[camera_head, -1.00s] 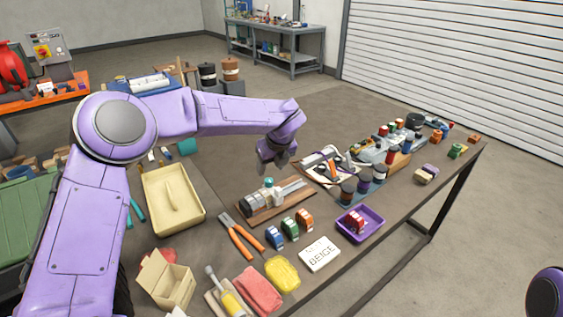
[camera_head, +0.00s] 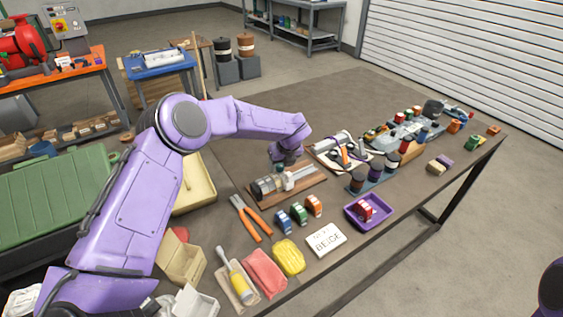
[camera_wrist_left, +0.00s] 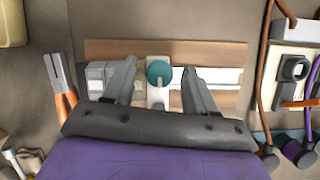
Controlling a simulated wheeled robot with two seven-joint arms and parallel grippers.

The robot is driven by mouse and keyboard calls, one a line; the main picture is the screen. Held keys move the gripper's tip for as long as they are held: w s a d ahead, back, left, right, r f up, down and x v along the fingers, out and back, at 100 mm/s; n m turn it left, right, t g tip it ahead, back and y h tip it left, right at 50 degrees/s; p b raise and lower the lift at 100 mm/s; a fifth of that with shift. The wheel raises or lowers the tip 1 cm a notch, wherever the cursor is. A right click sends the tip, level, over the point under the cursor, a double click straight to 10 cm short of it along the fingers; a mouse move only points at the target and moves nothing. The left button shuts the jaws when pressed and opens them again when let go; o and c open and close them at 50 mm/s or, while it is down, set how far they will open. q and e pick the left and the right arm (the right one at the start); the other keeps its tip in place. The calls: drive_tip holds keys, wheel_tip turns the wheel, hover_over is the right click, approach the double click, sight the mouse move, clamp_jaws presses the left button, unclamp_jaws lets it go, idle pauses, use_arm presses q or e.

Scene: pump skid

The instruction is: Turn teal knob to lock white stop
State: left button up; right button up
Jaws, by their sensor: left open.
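The teal knob (camera_wrist_left: 160,72) sits on top of the white stop (camera_wrist_left: 158,97), which is on a metal rail (camera_wrist_left: 215,76) mounted on a wooden board (camera_wrist_left: 200,48). In the left wrist view my left gripper (camera_wrist_left: 160,75) is open, one finger on each side of the knob, both apart from it. In the head view the left gripper (camera_head: 287,162) is above the board (camera_head: 310,190) and hides most of the knob. The white stop (camera_head: 288,181) shows partly below it. My right gripper is not in view.
Orange-handled pliers (camera_head: 250,217) lie left of the board. A tool pad (camera_head: 340,153) lies to the right. Bare tabletop lies behind.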

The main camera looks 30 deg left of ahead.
use_arm(q)
clamp_jaws()
